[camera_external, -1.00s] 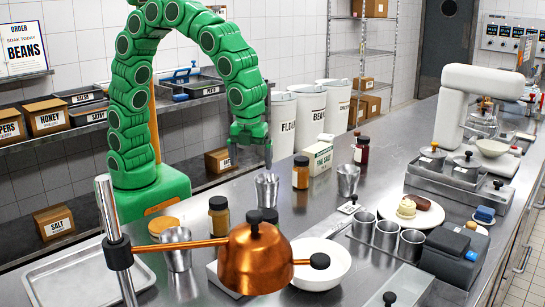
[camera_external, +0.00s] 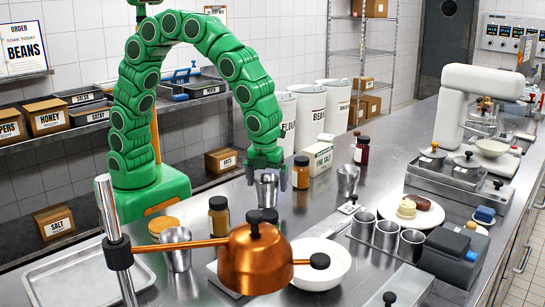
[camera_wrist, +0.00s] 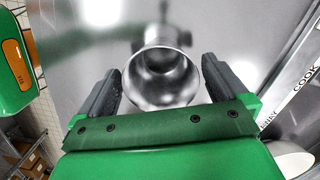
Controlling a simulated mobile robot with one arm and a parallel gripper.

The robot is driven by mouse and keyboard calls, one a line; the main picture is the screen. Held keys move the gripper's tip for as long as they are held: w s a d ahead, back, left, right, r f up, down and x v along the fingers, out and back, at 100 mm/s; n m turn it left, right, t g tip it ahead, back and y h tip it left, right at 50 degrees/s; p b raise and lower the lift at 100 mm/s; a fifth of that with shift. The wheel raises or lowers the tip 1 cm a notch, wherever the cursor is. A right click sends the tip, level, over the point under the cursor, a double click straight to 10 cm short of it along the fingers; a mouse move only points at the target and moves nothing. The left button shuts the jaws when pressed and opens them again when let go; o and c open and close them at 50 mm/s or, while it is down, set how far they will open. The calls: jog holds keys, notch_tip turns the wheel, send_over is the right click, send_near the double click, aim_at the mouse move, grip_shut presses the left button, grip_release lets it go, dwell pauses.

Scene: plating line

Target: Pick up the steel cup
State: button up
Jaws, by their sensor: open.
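A steel cup (camera_external: 267,196) stands upright on the steel counter (camera_external: 315,215) in front of my arm. My gripper (camera_external: 267,180) points down over it, open, with a finger on either side of the cup's upper part. In the wrist view the same cup (camera_wrist: 165,82) shows its open, empty mouth between the two dark fingers of my gripper (camera_wrist: 162,72). Gaps are visible there between the fingers and the rim, the left one narrow. Other steel cups stand to the right (camera_external: 347,183) and at the front left (camera_external: 176,250).
Brown-filled jars (camera_external: 219,216) (camera_external: 301,173) stand on both sides of the cup, the right one close to my gripper.

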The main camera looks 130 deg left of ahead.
jog(key=shift+a+f, duration=0.1)
jog(key=shift+f, duration=0.8)
jog(key=c, duration=1)
jog(key=shift+o, duration=0.2)
jog(key=shift+r, duration=0.15)
jog(key=shift+r, duration=0.25)
notch_tip(320, 180, up, 2)
jog(key=shift+r, duration=0.15)
jog(key=s+d+r, duration=0.2)
jog(key=s+r, duration=0.3)
jog(key=s, duration=0.1)
jog(key=s+d+r, duration=0.2)
jog(key=s+r, duration=0.3)
jog(key=s, duration=0.2)
jog(key=shift+s+d, duration=0.2)
jog(key=shift+d, duration=0.05)
